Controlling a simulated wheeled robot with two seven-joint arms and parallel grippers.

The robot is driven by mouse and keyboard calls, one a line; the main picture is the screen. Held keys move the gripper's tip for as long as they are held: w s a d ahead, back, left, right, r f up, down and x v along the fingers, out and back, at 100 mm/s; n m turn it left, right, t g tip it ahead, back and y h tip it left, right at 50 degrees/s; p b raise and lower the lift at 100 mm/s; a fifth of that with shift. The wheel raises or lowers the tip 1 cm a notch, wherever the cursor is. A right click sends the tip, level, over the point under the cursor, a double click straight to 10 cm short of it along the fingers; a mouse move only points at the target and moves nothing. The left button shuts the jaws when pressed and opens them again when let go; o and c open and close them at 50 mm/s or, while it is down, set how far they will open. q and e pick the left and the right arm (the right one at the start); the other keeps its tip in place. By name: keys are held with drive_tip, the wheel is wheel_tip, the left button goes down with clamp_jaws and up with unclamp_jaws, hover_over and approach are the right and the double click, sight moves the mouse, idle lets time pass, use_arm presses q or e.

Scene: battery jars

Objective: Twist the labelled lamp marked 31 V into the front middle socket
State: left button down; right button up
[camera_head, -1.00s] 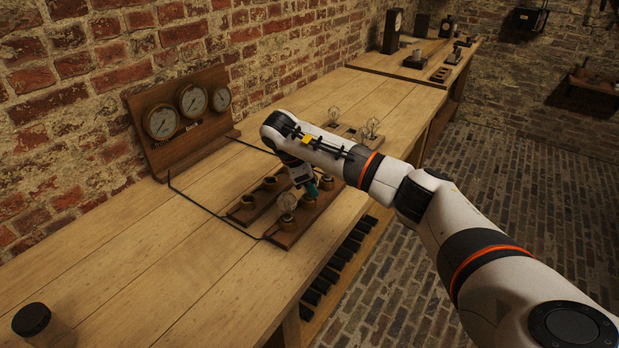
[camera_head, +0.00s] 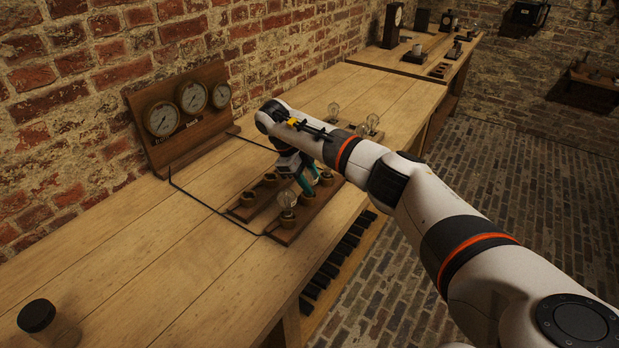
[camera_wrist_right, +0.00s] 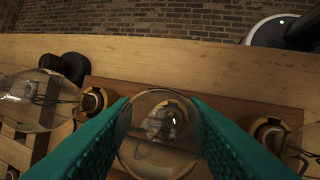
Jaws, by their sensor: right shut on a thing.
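My right gripper (camera_head: 307,179) is over the front row of the wooden socket board (camera_head: 285,237), beside its middle socket. In the right wrist view its teal jaws (camera_wrist_right: 160,130) are shut on a clear glass lamp (camera_wrist_right: 152,150). A brass ring (camera_wrist_right: 170,103) shows behind the glass; I cannot tell whether the lamp touches the socket. No 31 V label is readable. A lamp (camera_head: 286,199) stands in the nearest front socket (camera_head: 287,217). Another lamp (camera_wrist_right: 38,100) stands on the left in the wrist view. My left gripper is not in view.
A gauge panel (camera_head: 190,112) stands against the brick wall, with a black wire running to the board. Several lamps (camera_head: 373,121) stand farther along the bench. A black-lidded jar (camera_head: 37,317) is at the near left.

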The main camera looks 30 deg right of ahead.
drive_tip(key=o, duration=1.2)
drive_tip(key=shift+f, duration=0.1)
drive_tip(key=v, duration=1.2)
drive_tip(key=shift+d, duration=0.1)
